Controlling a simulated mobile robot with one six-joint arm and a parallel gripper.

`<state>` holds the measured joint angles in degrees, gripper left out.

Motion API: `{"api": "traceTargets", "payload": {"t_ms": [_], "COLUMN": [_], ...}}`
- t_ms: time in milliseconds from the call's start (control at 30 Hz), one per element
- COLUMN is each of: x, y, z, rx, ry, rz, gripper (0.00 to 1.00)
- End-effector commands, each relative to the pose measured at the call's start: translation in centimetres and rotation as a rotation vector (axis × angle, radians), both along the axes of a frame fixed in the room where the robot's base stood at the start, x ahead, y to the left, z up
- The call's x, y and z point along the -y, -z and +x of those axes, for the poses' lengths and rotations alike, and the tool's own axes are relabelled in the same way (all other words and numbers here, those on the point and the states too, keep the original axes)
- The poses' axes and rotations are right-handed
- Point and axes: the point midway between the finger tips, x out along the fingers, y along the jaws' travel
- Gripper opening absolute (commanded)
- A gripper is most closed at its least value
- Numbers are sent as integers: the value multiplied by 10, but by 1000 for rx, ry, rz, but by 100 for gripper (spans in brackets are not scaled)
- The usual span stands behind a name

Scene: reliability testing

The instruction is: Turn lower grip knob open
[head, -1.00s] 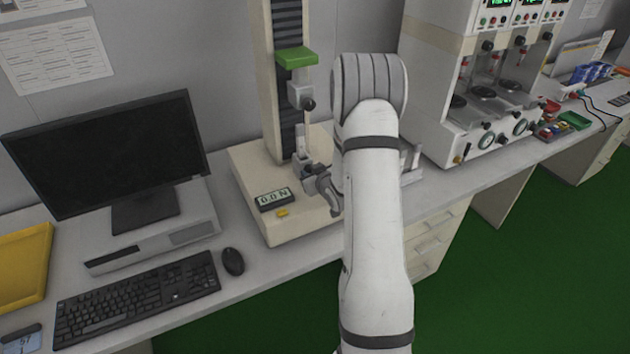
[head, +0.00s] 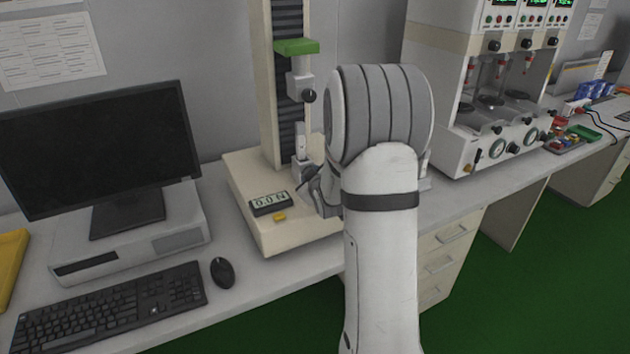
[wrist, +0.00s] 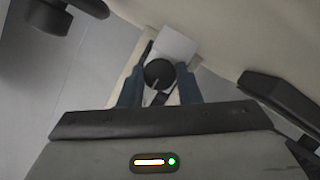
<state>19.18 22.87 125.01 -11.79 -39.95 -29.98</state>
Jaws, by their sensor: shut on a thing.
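The lower grip (head: 301,167) is a pale block low on the test machine's column, above its cream base. Its round black knob (wrist: 159,73) has a light pointer line and shows in the wrist view between my fingers. My gripper (wrist: 159,87) is shut on the knob, one dark blue finger on each side. In the head view my gripper (head: 316,187) is at the lower grip, partly behind my arm, and the lower knob is hidden. The upper grip (head: 301,85) hangs above with its own black knob (head: 309,96).
The machine base carries a force display (head: 269,203) reading 0.0 N and a yellow button (head: 280,217). A monitor (head: 97,150), keyboard (head: 110,305) and mouse (head: 222,272) are at left. A multi-station tester (head: 480,110) stands at right. Open green floor lies in front.

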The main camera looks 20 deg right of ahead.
Motion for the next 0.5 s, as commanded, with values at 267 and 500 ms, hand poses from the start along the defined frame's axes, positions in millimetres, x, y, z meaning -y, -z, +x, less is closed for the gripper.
{"api": "traceTargets", "payload": {"t_ms": [267,500], "x": [0,0], "y": [-1,0], "z": [0,0], "rx": [-1,0], "ry": [-1,-2], "rz": [-6,-6], "gripper": [8,40]}}
